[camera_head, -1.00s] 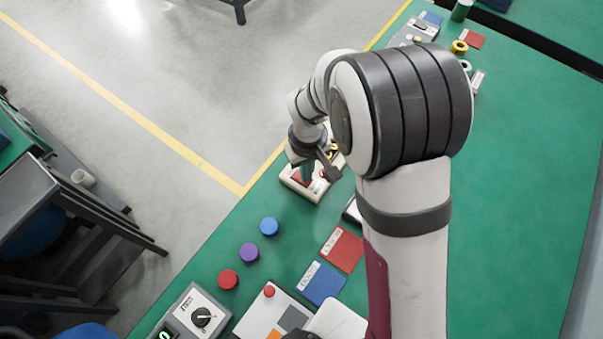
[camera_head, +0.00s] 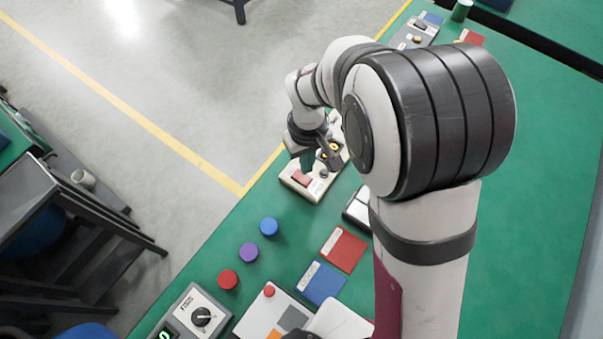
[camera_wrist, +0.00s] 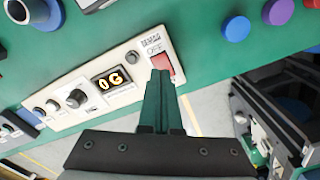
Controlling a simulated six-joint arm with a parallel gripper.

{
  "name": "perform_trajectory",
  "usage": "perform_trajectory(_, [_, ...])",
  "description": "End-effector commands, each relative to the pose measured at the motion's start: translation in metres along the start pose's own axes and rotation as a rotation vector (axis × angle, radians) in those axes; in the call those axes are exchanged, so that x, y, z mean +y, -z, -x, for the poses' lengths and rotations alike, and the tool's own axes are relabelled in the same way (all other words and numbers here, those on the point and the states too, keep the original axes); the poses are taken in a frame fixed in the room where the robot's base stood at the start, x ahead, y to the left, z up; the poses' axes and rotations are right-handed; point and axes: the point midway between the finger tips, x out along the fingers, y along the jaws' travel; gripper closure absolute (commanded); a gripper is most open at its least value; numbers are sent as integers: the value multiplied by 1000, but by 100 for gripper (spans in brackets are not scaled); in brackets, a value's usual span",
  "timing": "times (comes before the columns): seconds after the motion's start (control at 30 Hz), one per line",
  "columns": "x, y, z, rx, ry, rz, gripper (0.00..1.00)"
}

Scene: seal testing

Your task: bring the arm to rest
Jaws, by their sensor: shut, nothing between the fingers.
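My gripper (camera_head: 307,162) is above a cream control box (camera_head: 318,188) at the table's left edge in the head view. In the wrist view my gripper (camera_wrist: 160,75) shows its green fingers closed together with nothing between them. The fingertips appear in front of the box's red switch (camera_wrist: 160,62), at the end marked OFF. The box also has a lit display (camera_wrist: 112,82) and a dark knob (camera_wrist: 76,98). I cannot tell the exact gap between the fingertips and the box.
Blue (camera_head: 269,227), purple (camera_head: 249,252) and red (camera_head: 228,280) round caps stand on the green table. A dial box (camera_head: 195,315) is at the front. The table's right side is clear.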

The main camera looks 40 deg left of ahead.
Motion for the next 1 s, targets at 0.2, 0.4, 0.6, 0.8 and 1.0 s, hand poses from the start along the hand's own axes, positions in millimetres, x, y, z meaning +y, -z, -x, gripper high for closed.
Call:
perform_trajectory(0.2, [0, 0, 22, 1, 0, 0, 100])
perform_trajectory(0.4, [0, 0, 25, -1, 0, 0, 100])
perform_trajectory(0.6, [0, 0, 25, -1, 0, 0, 100])
perform_trajectory(0.8, [30, -32, 55, 5, 12, -181, 100])
perform_trajectory(1.0, [69, -191, 132, 13, 87, -937, 100])
